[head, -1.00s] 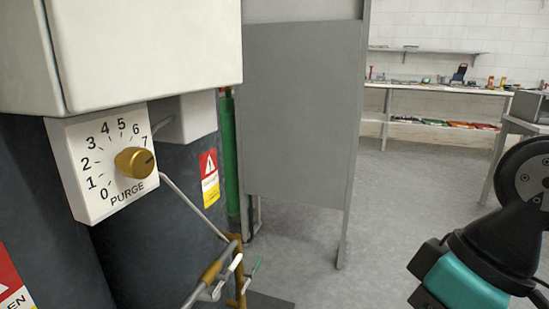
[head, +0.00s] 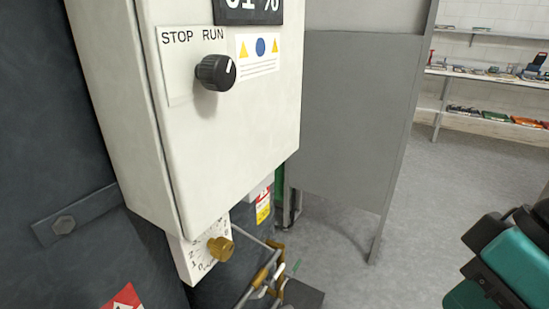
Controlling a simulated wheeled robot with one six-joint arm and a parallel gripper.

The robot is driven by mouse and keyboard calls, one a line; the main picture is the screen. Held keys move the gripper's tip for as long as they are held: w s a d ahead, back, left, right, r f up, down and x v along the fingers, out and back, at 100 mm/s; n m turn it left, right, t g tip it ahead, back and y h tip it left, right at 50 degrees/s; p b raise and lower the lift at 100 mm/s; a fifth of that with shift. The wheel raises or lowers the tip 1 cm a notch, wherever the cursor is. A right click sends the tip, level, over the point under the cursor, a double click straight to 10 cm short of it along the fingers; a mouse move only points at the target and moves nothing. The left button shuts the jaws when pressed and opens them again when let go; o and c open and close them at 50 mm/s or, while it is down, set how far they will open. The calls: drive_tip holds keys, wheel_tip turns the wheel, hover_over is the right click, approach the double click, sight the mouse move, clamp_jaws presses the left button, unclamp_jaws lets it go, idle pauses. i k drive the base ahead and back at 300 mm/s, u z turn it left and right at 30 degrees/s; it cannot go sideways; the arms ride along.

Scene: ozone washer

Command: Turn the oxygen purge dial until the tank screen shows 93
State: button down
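The oxygen purge dial is a brass knob (head: 220,248) on a tilted white numbered plate (head: 190,262), low in the head view under a white cabinet. The knob's setting is too small to read now. The dark screen (head: 249,12) at the top of the cabinet is cut off by the picture edge. Only the lower part of its digits and a % sign show; the last digit looks like 1. Part of my teal and black arm shows at the lower right, apart from the dial. No gripper fingertips are visible.
The white cabinet (head: 228,150) carries a black STOP/RUN knob (head: 216,72) pointing toward RUN. A grey panel (head: 350,120) stands right of it. Brass and grey pipework (head: 268,278) lies beside the dial. Open floor (head: 440,190) and a shelf bench (head: 490,74) are at the right.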

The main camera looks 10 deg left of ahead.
sight(222, 248)
drive_tip(key=u, duration=1.15)
drive_tip(key=k, duration=1.25)
drive_tip(key=z, duration=0.65)
drive_tip(key=i, duration=1.4)
drive_tip(key=u, duration=0.8)
